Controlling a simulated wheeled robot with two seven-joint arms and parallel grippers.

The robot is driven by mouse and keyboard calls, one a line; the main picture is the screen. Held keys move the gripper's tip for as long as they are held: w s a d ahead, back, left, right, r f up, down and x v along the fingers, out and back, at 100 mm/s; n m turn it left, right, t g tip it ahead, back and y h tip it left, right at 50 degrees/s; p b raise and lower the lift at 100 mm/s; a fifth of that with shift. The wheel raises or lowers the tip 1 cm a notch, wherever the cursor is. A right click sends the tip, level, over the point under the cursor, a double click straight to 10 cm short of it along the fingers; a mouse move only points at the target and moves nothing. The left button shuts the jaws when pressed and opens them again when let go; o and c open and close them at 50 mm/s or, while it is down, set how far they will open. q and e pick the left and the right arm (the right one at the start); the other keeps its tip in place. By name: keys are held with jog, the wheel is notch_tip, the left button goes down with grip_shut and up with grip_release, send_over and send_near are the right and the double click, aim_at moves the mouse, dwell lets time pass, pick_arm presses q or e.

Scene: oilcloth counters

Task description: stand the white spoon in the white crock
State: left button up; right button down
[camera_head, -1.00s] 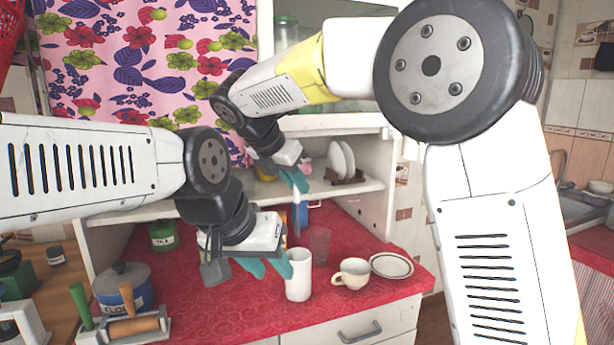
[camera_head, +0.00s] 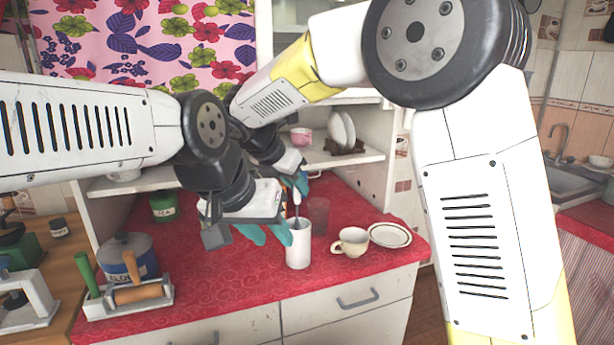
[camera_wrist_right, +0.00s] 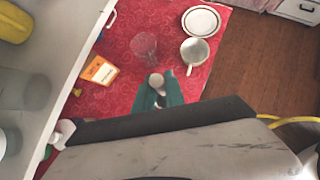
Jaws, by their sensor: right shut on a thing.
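The white crock (camera_head: 299,247) stands upright on the red oilcloth counter in the head view. My right gripper (camera_head: 298,184) is above it, shut on the white spoon (camera_head: 297,200). The spoon points down at the crock's mouth; whether its lower end is inside the rim I cannot tell. In the right wrist view, the spoon's pale end (camera_wrist_right: 157,80) shows between the teal fingers of my right gripper (camera_wrist_right: 158,93). My left gripper (camera_head: 268,236) is open just left of the crock, its near fingertip beside or touching the wall.
A cream cup (camera_head: 350,242) and a plate (camera_head: 390,234) stand right of the crock. A clear glass (camera_wrist_right: 144,46) and an orange box (camera_wrist_right: 99,71) are close behind. A shelf overhangs the back.

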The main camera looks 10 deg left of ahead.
aim_at(295, 195)
jog(key=shift+f, duration=1.7)
jog(key=c, duration=1.3)
grip_release()
jog(key=v, duration=0.7)
jog(key=shift+s+a+r, duration=0.1)
jog(key=shift+s+r, duration=0.15)
jog(key=shift+r, duration=0.1)
